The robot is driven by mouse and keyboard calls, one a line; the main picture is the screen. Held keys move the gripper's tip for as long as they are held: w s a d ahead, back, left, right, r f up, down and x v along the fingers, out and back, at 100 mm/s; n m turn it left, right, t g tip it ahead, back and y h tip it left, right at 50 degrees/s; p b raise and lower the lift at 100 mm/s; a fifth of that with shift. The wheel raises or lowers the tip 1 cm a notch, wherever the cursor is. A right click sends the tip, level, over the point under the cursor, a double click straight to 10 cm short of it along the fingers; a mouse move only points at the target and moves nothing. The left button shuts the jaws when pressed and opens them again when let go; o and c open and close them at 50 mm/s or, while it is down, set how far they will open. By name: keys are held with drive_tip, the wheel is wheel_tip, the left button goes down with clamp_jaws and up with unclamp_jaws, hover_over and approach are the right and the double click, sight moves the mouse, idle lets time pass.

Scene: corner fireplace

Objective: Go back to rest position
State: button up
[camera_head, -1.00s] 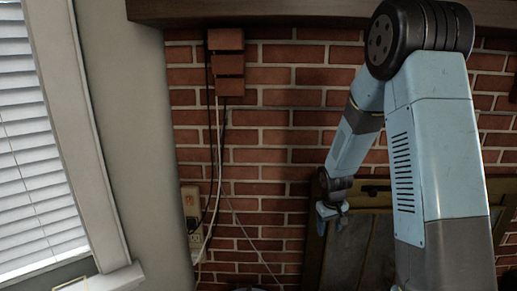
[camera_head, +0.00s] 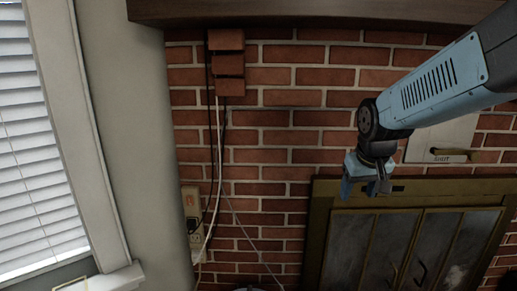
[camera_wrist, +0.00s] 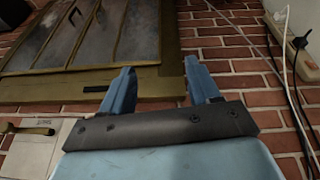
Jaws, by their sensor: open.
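My gripper (camera_head: 368,187) is in the head view, in front of the brick wall by the upper left corner of the fireplace doors. My blue arm reaches in from the upper right. In the wrist view my gripper (camera_wrist: 157,82) shows two blue fingers spread apart, with nothing between them but the fireplace frame and brick behind. The gripper is open and empty.
The brass-framed fireplace doors (camera_head: 400,245) stand at the lower right. A pale plate with a handle (camera_head: 440,140) is on the wall above them. Cables and an outlet strip (camera_head: 192,215) hang left. A wooden mantel (camera_head: 300,12) runs overhead. A window (camera_head: 35,150) is far left.

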drive_tip(key=s+r+t, duration=0.1)
drive_tip(key=s+r, duration=0.4)
drive_tip(key=s, duration=0.8)
drive_tip(key=shift+a+r+m, duration=0.2)
drive_tip(key=shift+a+m, duration=0.2)
drive_tip(key=shift+s, duration=0.1)
